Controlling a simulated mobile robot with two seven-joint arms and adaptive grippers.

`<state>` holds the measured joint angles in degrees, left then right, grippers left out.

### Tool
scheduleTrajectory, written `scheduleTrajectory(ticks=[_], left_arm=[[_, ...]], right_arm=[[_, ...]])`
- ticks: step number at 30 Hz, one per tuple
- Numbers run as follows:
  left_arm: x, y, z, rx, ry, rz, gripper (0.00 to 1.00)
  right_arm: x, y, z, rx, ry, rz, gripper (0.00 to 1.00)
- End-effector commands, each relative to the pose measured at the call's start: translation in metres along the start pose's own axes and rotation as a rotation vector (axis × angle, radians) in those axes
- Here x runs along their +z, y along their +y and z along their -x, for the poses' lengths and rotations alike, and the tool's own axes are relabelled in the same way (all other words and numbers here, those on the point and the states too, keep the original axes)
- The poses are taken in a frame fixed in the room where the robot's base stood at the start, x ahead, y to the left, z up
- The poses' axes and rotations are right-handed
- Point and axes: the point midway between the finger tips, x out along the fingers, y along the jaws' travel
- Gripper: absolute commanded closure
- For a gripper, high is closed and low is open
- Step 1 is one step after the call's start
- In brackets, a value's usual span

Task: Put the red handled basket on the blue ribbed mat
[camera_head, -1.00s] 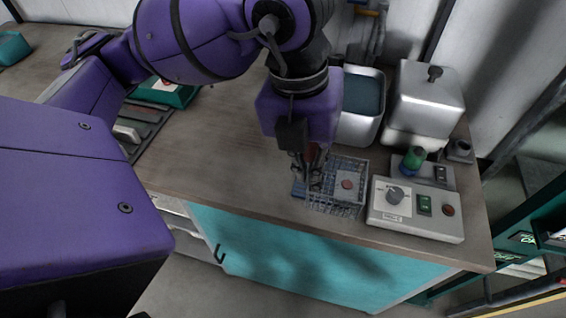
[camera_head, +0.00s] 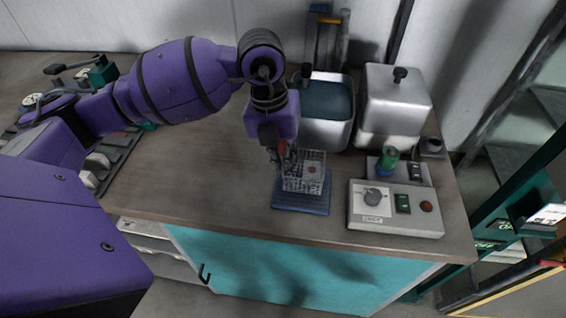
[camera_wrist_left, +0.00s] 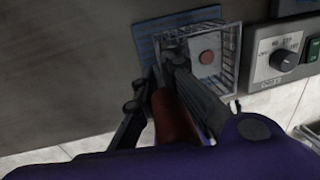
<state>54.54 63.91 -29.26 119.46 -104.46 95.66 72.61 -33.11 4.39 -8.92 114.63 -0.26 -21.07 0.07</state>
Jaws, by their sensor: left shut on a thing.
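A wire basket (camera_head: 305,172) with a red handle and a pale plate bearing a red dot is at the middle of the counter. The blue ribbed mat (camera_head: 300,205) lies beneath and in front of it. My left gripper (camera_head: 283,158) is shut on the basket's red handle at the basket's left side. In the left wrist view the red handle (camera_wrist_left: 172,115) lies between the fingers, and the basket (camera_wrist_left: 228,70) overlaps the blue mat (camera_wrist_left: 150,40). I cannot tell whether the basket touches the mat. My right gripper does not show.
A control box (camera_head: 395,210) with a knob and buttons stands right of the mat. Behind are an open metal bath (camera_head: 327,130) and a lidded metal box (camera_head: 392,110). The counter left of the mat is clear.

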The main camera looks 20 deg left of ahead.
Motion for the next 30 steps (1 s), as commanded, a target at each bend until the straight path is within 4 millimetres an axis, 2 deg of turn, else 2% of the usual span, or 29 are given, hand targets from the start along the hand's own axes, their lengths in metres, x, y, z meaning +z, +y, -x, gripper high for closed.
scheduleTrajectory(ticks=[1,3,14,15,19,30], left_arm=[[-0.001,0.001,-0.009,0.000,0.003,0.001,1.00],[-0.001,0.002,-0.014,0.001,0.000,0.000,1.00],[-0.001,0.003,-0.018,0.000,0.000,-0.001,1.00],[-0.001,0.003,-0.019,0.001,0.000,0.000,0.89],[-0.001,0.003,-0.018,0.000,-0.001,-0.001,0.71],[0.000,0.002,-0.013,0.000,-0.002,-0.001,0.71]], right_arm=[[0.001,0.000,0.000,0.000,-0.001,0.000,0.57],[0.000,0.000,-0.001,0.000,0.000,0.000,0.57],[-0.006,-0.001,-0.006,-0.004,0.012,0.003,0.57],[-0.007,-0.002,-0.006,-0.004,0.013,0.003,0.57],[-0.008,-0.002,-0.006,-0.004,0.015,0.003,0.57],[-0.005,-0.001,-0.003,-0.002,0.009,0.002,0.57]])
